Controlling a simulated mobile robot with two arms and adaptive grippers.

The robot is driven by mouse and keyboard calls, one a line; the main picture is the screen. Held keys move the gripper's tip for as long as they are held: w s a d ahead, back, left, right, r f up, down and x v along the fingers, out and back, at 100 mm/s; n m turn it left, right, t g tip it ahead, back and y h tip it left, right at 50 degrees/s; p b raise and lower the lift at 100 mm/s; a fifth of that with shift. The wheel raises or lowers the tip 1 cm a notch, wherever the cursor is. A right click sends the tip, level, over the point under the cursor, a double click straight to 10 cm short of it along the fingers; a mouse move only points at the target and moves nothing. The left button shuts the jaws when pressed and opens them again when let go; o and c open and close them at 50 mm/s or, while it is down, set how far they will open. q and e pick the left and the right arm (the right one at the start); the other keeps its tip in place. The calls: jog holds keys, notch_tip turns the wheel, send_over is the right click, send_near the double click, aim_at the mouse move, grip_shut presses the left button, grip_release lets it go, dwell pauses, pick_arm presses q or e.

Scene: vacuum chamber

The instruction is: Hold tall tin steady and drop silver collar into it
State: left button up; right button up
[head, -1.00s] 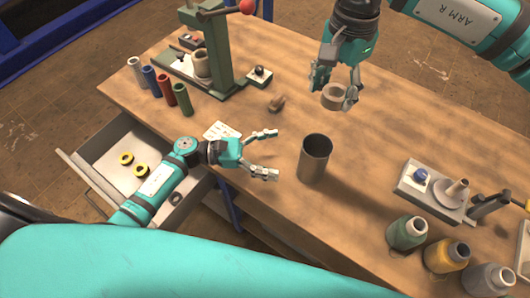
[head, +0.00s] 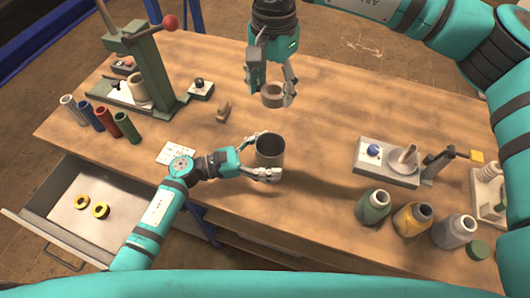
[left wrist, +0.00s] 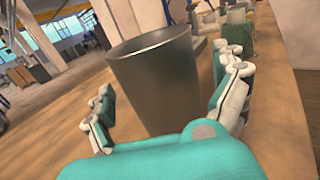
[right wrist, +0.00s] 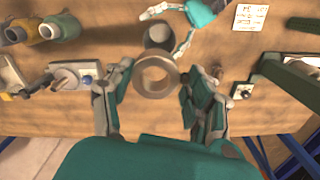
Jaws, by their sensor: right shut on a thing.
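The tall tin (head: 270,153) is a dark grey metal cylinder, open at the top, standing upright on the wooden bench. It fills the middle of the left wrist view (left wrist: 155,85). My left gripper (head: 266,157) is open, with its fingers on either side of the tin; in the left wrist view gaps show between fingers and wall. The silver collar (head: 272,101) is a thick grey-brown ring. My right gripper (head: 270,88) is shut on it and holds it above the bench, beyond the tin in the head view. The collar's round hole shows in the right wrist view (right wrist: 158,90).
A green press (head: 150,70) and several coloured tubes (head: 107,122) stand at the left. A grey fixture (head: 385,165) and several bottles (head: 413,217) stand at the right. A small brown piece (head: 223,113) lies left of the tin. An open drawer (head: 75,215) holds yellow rings.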

pick_arm(q)
jog(key=c, duration=1.3)
pick_arm(e)
notch_tip(320, 180, down, 13)
dwell(0.8)
jog(key=o, duration=1.4)
notch_tip(320, 180, up, 12)
jog(key=shift+r, duration=0.1)
